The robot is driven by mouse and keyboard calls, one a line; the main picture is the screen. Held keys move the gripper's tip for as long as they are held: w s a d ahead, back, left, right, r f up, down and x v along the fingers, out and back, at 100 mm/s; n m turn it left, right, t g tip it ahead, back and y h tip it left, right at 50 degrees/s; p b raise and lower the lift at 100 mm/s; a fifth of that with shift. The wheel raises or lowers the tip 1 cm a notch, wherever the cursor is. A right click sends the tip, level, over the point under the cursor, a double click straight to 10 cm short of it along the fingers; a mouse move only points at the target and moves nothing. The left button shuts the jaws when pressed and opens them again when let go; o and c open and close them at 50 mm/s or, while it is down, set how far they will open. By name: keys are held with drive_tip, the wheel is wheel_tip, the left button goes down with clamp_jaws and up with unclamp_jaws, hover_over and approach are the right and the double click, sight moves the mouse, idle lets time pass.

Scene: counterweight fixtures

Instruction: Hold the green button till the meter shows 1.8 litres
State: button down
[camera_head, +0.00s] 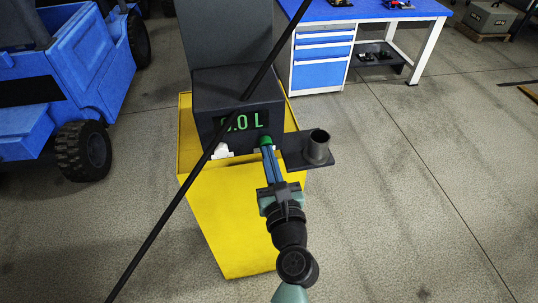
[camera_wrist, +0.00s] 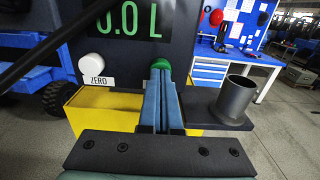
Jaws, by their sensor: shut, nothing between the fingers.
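The meter (camera_head: 247,123) is a dark box whose green display reads 0.0 L; a dark diagonal bar partly covers its first digit in the head view, and the reading is clear in the wrist view (camera_wrist: 128,20). The green button (camera_head: 266,141) is on the box's front below the display; it also shows in the wrist view (camera_wrist: 161,64). My gripper (camera_head: 267,150) is shut and empty, its fingertips right at the green button. The tips hide its lower part. I cannot tell whether they touch it or press it in.
A white button (camera_wrist: 96,59) labelled ZERO sits left of the green one. A dark cup (camera_head: 317,147) stands on a side shelf at right. The yellow stand (camera_head: 228,220) carries the box. A blue vehicle (camera_head: 60,80) is at left, a blue workbench (camera_head: 350,40) behind.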

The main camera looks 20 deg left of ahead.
drive_tip(key=shift+x, duration=0.8)
drive_tip(key=shift+a+r, duration=0.15)
drive_tip(key=shift+r, duration=0.25)
idle(6.8)
